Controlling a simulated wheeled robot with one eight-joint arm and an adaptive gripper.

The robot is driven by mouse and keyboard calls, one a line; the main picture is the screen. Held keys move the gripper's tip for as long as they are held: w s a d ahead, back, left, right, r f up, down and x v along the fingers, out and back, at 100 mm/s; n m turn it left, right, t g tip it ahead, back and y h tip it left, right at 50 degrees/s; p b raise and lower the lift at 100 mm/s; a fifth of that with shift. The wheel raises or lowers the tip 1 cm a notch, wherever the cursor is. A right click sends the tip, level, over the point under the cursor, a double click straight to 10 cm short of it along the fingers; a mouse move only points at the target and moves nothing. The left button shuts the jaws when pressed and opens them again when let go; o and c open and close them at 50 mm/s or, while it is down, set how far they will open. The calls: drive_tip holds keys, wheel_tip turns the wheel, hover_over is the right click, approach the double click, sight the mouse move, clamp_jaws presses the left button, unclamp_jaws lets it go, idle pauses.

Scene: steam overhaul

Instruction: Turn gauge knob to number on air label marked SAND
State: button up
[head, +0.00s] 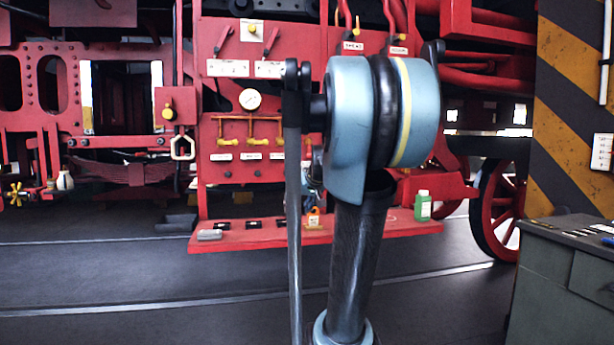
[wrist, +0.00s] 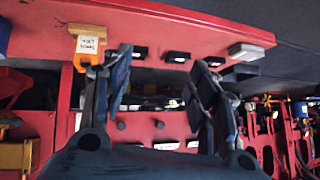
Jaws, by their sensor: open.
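In the head view a red panel carries a round white gauge (head: 250,99), brass valves (head: 252,141) below it, and several small white labels (head: 269,69). The label lettering is too small to read surely, so I cannot tell which is marked SAND. A yellow round knob (head: 168,113) sits on a red box left of the panel; I cannot tell whether it is the gauge knob. My gripper (wrist: 161,66) is open and empty in the wrist view, its fingers apart near the red shelf edge. In the head view my arm hides it.
The red shelf (head: 270,238) holds several dark blocks (head: 253,224), a grey block (head: 210,235), an orange item with a pale tag (head: 313,219) and a green bottle (head: 423,206). A dark green cabinet (head: 550,295) stands at right. The floor in front is clear.

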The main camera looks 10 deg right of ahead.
drive_tip(key=w+d+r+m+t, duration=0.1)
drive_tip(key=w+d+r+t, duration=0.1)
drive_tip(key=w+d+r, duration=0.4)
drive_tip(key=w+d+r+t+h, duration=0.1)
drive_tip(key=w+d+r, duration=0.2)
drive_tip(key=w, duration=0.6)
drive_tip(key=w+d+r+m+t, duration=0.1)
drive_tip(key=w+d+r+t, duration=0.1)
drive_tip(key=w+d+r, duration=0.4)
drive_tip(key=f+x, duration=0.1)
drive_tip(key=x, duration=1.7)
drive_tip(key=shift+a+f, duration=0.45)
drive_tip(key=shift+f, duration=0.1)
drive_tip(key=c, duration=1.1)
